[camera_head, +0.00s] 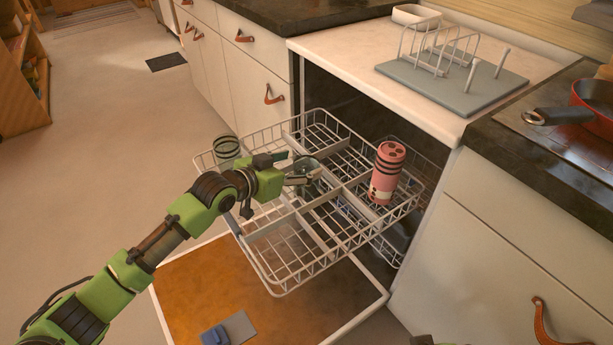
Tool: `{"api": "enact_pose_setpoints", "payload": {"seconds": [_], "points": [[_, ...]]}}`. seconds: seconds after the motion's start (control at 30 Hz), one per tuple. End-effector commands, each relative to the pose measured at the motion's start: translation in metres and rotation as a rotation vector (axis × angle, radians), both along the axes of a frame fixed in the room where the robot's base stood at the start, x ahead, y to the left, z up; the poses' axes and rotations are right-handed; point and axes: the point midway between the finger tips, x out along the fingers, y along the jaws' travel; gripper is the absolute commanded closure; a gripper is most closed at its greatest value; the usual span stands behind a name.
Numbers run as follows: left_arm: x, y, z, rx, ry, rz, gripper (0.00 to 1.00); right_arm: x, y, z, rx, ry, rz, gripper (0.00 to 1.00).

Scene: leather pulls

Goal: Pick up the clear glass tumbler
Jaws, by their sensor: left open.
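A clear, glassy shape that looks like the tumbler (308,165) stands in the upper dishwasher rack, right at my left gripper's fingers. My left gripper (303,176) is open and reaches over the rack from the left. The fingers partly cover the glass, and I cannot tell whether they touch it or are around it. My right gripper is out of view; only a bit of green, likely my right arm, shows at the bottom edge.
The white wire rack (292,283) is pulled out over the open dishwasher door (190,290). A pink cup (387,172) stands at its right, a striped cup (227,148) at its back left. A grey drying mat (480,90) lies on the counter above. A red pan (594,97) is far right.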

Motion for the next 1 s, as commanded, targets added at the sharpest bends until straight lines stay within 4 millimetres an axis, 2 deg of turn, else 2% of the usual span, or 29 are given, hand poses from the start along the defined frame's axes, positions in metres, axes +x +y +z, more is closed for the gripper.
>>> {"api": "enact_pose_setpoints", "payload": {"seconds": [0.17,0.33,0.6,0.63,0.8,1.0], "points": [[0.017,-0.010,-0.011,0.000,0.000,0.001,0.33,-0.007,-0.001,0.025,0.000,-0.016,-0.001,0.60],[0.030,-0.021,-0.017,-0.002,-0.001,0.000,0.33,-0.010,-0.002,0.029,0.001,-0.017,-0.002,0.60],[0.032,-0.022,-0.018,-0.001,0.001,0.000,0.33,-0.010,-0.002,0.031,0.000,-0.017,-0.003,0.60],[0.032,-0.022,-0.018,-0.001,0.001,0.000,0.38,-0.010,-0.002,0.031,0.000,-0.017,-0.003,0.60],[0.032,-0.022,-0.018,-0.001,0.001,0.000,0.79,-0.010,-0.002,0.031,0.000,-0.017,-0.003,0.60],[0.032,-0.022,-0.017,-0.001,-0.002,0.001,0.79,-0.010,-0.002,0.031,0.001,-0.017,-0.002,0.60]]}}
